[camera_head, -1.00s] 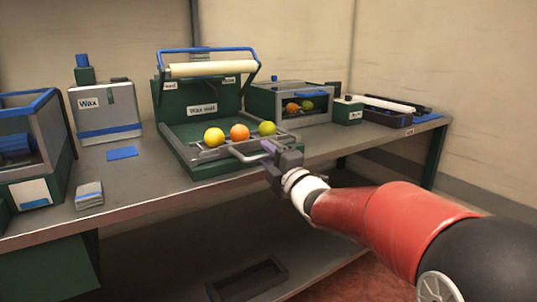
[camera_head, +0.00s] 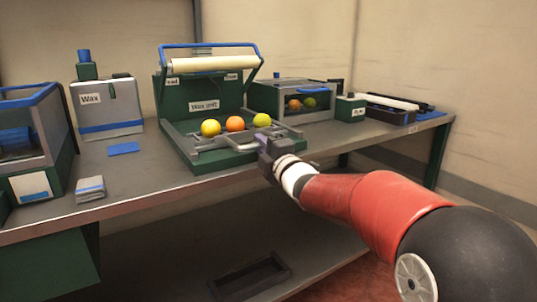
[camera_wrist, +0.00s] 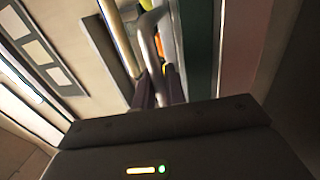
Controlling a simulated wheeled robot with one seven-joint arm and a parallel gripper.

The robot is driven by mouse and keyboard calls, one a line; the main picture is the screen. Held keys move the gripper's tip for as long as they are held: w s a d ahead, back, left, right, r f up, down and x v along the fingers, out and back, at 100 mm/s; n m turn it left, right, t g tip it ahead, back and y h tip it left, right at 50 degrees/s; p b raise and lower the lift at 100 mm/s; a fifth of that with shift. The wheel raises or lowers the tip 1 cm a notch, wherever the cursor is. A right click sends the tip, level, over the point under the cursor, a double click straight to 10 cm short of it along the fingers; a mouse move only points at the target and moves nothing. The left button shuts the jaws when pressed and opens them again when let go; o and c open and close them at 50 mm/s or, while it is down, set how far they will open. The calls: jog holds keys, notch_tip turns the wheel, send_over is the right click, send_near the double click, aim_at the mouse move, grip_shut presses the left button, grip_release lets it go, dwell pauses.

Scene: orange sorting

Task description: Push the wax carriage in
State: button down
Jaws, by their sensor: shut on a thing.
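The wax unit (camera_head: 166,95) stands on the bench with its white roller raised at the back under a blue frame. Its grey wax carriage (camera_head: 222,141) lies on the green base and carries a yellow, an orange and a yellow-green fruit in a row. My gripper (camera_head: 264,147) is at the front right of the carriage, shut on its handle bar. In the wrist view the fingers (camera_wrist: 158,92) close around the pale handle bar (camera_wrist: 149,45), and fruit shows only in part behind it.
A wax container (camera_head: 107,108) and a blue pad (camera_head: 124,149) are to the left. A glass-fronted box (camera_head: 305,88) with fruit inside stands to the right of the unit. A small grey block (camera_head: 90,188) lies near the bench's front edge.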

jog(key=shift+w+a, duration=0.15)
jog(key=shift+w, duration=0.15)
jog(key=c, duration=1.6)
grip_release()
jog(key=shift+o, duration=0.2)
jog(key=b+v, duration=0.1)
jog(key=v, duration=0.7)
jog(key=shift+b, duration=0.3)
